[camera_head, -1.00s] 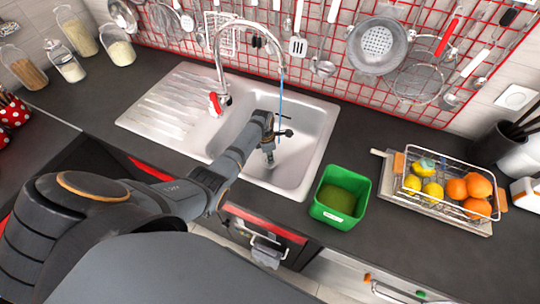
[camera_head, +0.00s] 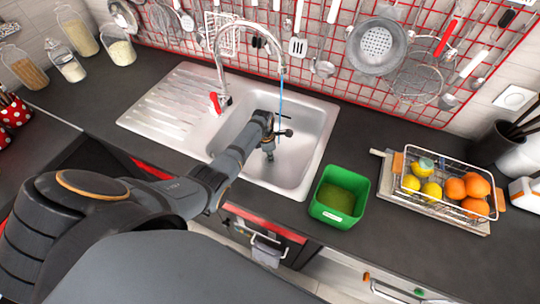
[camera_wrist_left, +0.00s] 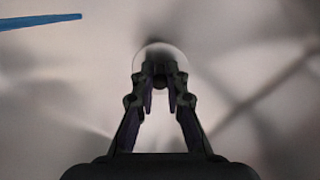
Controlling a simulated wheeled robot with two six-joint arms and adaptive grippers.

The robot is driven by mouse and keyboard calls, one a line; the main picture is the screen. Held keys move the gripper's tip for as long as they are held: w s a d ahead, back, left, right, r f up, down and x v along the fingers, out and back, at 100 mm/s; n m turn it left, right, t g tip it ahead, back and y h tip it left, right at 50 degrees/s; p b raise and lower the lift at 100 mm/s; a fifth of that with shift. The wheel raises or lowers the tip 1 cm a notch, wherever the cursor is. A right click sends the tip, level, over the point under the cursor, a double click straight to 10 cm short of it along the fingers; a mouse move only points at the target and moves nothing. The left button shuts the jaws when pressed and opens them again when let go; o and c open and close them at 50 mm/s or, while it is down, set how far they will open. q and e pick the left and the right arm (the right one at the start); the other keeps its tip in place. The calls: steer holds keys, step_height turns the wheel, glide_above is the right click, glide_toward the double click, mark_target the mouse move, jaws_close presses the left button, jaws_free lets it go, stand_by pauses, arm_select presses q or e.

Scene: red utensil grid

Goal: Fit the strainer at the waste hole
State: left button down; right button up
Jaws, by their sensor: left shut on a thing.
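My left gripper (camera_head: 268,148) reaches down into the sink bowl (camera_head: 305,135). In the left wrist view its fingers (camera_wrist_left: 160,80) are shut on a small dark knob-like part in front of a pale round disc, which looks like the strainer (camera_wrist_left: 151,58). The strainer is too small and covered to make out clearly in the head view. The waste hole cannot be made out; the gripper and strainer hide that part of the bowl floor. I cannot tell whether the strainer touches the floor. My right gripper is not in view.
A curved tap (camera_head: 222,45) arches over the bowl, with a thin blue strand (camera_head: 281,95) below its spout near my wrist. A green tub (camera_head: 340,196) and a wire fruit basket (camera_head: 445,190) stand to the right. The ribbed drainer (camera_head: 175,105) lies left, clear.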

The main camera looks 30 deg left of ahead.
arm_select(q)
steer(key=shift+f+b, duration=0.65)
steer(key=shift+f, duration=0.3)
steer(key=c, duration=1.3)
jaws_free()
step_height(320, 180, up, 12)
steer(key=a, duration=0.1)
steer(key=shift+s, duration=0.45)
